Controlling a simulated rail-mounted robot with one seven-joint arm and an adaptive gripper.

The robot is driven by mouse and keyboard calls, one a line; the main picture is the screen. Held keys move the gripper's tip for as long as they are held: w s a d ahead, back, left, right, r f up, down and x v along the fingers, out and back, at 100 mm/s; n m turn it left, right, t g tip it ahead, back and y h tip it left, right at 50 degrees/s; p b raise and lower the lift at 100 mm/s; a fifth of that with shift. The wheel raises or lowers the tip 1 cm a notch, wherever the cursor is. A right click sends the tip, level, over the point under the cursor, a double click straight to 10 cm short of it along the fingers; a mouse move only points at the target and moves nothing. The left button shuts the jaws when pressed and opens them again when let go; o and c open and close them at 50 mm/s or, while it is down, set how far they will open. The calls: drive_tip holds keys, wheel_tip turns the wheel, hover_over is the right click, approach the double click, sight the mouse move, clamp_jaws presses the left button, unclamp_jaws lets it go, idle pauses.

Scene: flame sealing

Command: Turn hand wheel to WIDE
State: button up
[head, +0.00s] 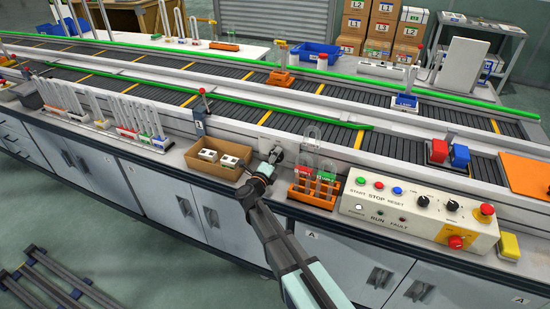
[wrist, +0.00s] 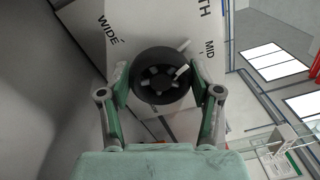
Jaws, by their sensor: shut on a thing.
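The dark round hand wheel (wrist: 158,82) is in the middle of the wrist view, on a pale plate. The word WIDE (wrist: 108,29) is printed at its upper left and MID (wrist: 209,49) at its upper right. A small white stub shows at the wheel's upper right edge, on the MID side. My gripper (wrist: 160,92) has one finger on each side of the wheel and is shut on it. In the head view my gripper (head: 270,163) is at the conveyor's front panel, and the wheel is mostly hidden there.
A cardboard box (head: 207,165) with white items stands left of my gripper. An orange rack (head: 312,191) with glass tubes stands close on its right. The control panel (head: 420,212) with buttons and knobs is farther right.

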drive_tip(key=shift+w, duration=0.1)
drive_tip(key=o, duration=1.1)
drive_tip(key=shift+d, duration=0.1)
drive_tip(key=v, duration=1.2)
drive_tip(key=shift+f, duration=0.1)
drive_tip(key=shift+o, duration=0.2)
